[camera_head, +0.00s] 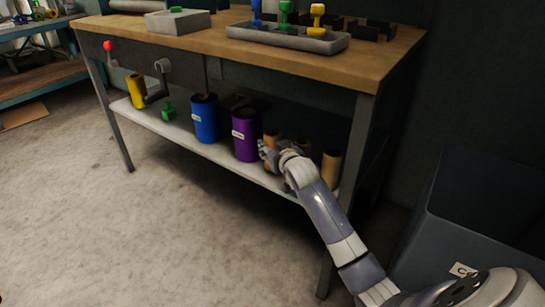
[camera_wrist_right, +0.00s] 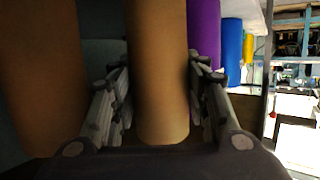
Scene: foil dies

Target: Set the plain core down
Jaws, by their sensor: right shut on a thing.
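My right gripper (camera_head: 268,152) is at the lower shelf of the workbench, shut on a plain brown core (camera_head: 271,137). In the right wrist view the same core (camera_wrist_right: 160,75) stands between the two fingers of the gripper (camera_wrist_right: 160,100), with a finger against each side. The held core is just right of the purple roll (camera_head: 245,135). Whether its lower end touches the shelf (camera_head: 180,128) is hidden by the gripper. Two more plain cores, one behind my wrist (camera_head: 303,146) and one further right (camera_head: 331,167), stand on the shelf. My left gripper is out of view.
A blue roll (camera_head: 205,118), a green piece (camera_head: 168,110) and a yellow roll (camera_head: 136,91) stand left along the shelf. A crank handle (camera_head: 160,80) hangs at the bench front. A grey tray (camera_head: 290,40) lies on top. A dark bin (camera_head: 470,245) stands at right.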

